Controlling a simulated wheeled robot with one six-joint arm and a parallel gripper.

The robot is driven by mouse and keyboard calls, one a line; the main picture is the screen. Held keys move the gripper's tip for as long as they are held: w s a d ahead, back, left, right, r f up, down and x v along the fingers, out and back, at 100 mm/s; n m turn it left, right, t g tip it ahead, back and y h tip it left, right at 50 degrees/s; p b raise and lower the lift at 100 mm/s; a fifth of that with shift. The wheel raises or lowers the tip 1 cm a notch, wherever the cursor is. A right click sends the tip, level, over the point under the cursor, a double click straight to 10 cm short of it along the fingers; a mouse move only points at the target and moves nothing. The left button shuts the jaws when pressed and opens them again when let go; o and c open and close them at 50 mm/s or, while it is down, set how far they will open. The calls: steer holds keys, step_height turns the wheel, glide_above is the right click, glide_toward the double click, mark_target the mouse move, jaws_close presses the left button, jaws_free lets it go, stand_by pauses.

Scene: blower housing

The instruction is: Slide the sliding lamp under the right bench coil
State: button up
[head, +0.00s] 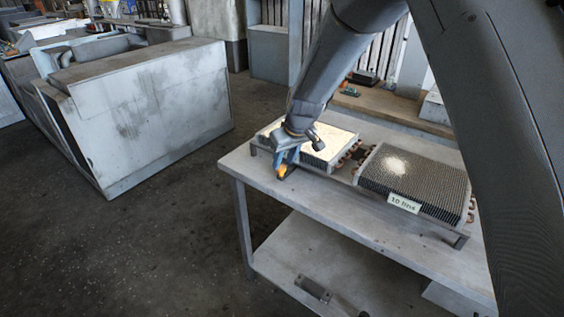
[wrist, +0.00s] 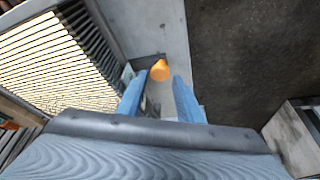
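The right bench coil (head: 425,180) is a dark finned block with copper bends and a label reading "10 fins"; a bright patch shows on its top. The left coil (head: 325,148) glows pale yellow, and its lit fins also show in the wrist view (wrist: 50,65). My gripper (head: 284,164) points down there. Its blue fingers (wrist: 159,82) are apart, with the knob between their tips and small gaps either side.
The coils rest on a grey metal bench (head: 330,194) with a lower shelf (head: 320,260). A wooden ledge (head: 395,104) with small items stands behind. A large grey cabinet (head: 150,110) stands at the left. Open floor lies between it and the bench.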

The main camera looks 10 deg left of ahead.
steer(key=shift+p+x, duration=0.4)
steer(key=shift+x, duration=0.95)
jaws_close()
